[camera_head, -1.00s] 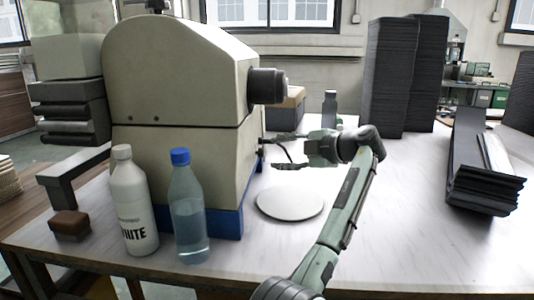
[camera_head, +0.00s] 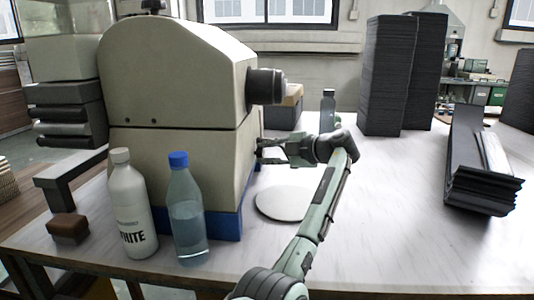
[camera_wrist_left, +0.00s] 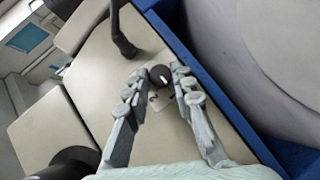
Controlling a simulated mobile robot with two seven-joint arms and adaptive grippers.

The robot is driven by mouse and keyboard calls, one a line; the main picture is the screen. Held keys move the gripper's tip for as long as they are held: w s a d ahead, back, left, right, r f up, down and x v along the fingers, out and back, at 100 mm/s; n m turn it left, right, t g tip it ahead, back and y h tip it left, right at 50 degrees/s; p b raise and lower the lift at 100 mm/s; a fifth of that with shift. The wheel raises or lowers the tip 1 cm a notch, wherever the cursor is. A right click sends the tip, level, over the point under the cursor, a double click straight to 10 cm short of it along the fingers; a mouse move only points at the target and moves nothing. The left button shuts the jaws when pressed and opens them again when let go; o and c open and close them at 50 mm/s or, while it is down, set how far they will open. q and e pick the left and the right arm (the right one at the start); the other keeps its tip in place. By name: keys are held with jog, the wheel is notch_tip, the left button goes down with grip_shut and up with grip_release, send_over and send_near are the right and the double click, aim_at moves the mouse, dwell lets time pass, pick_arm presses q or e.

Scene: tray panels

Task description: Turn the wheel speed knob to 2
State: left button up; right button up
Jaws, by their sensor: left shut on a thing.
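The wheel speed knob (camera_wrist_left: 160,75) is a small round black knob with a white pointer mark, on the cream face of the machine (camera_head: 180,75). In the left wrist view it sits between the fingertips of my left gripper (camera_wrist_left: 156,82), which is shut on it. In the head view the left gripper (camera_head: 262,151) reaches the machine's right side below the dark cylinder (camera_head: 266,86), and the knob is hidden there. My right gripper is not in view.
A dark lever (camera_wrist_left: 122,35) sticks out near the knob. A pale round disc (camera_head: 283,204) lies below my arm. A white bottle (camera_head: 132,205) and a blue-capped bottle (camera_head: 187,212) stand in front of the machine. Black stacks (camera_head: 390,75) stand at the back right; the right-hand table is mostly clear.

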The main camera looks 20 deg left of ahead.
pick_arm(q)
grip_shut()
jog(key=shift+w+r+m+g+h+p, duration=0.2)
jog(key=shift+m+g+h, duration=0.35)
jog(key=shift+m+g, duration=0.3)
jog(key=shift+w+r+m+g+h+p, duration=0.15)
jog(key=shift+m+g+h, duration=0.4)
jog(key=shift+m+g, duration=0.3)
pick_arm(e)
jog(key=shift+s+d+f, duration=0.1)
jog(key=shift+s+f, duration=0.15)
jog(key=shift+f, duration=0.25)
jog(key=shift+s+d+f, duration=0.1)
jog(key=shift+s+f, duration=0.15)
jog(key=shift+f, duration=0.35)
pick_arm(q)
jog(key=shift+g, duration=0.4)
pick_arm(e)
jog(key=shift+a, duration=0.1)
